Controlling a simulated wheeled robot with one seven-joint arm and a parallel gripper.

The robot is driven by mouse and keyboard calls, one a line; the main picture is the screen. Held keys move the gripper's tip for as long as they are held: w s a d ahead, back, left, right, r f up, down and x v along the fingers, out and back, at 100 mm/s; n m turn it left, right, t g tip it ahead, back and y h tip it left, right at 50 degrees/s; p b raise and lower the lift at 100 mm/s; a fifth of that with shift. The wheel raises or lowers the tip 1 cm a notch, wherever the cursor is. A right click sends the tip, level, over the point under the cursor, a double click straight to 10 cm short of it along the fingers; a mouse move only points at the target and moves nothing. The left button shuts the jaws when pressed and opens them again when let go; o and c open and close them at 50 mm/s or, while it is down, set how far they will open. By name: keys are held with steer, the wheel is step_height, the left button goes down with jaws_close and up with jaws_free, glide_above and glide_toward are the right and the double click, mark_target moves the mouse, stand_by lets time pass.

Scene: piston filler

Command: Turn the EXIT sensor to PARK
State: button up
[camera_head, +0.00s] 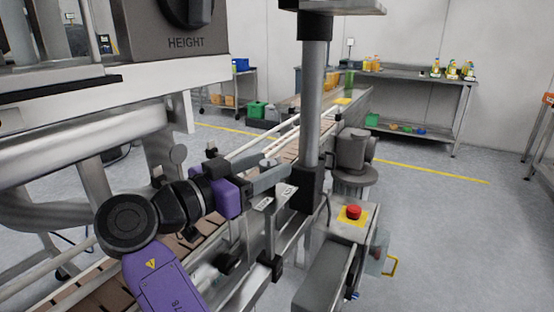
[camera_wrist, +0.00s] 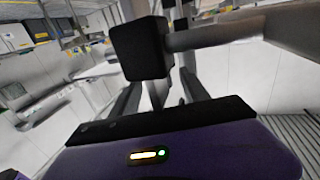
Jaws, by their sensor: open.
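My gripper (camera_head: 284,178) is open. It reaches right from my purple wrist over the near part of the conveyor, with its fingertips just left of a black block (camera_head: 307,190) at the foot of a grey post (camera_head: 313,105). In the wrist view, the black block (camera_wrist: 140,48) is large and lies across the view of my fingers (camera_wrist: 160,85). A small white label plate (camera_head: 284,195) sits below the fingers; its lettering is too small to read. I cannot tell which part is the EXIT sensor, and no PARK mark is readable.
The conveyor (camera_head: 85,297) with rails runs from front left to the back. A red emergency button (camera_head: 352,212) on a yellow plate is to the right. A machine housing marked HEIGHT (camera_head: 175,30) overhangs the upper left. Open floor (camera_head: 455,230) lies at right.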

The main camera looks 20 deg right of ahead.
mark_target(262, 168)
steer(key=shift+v, duration=1.9)
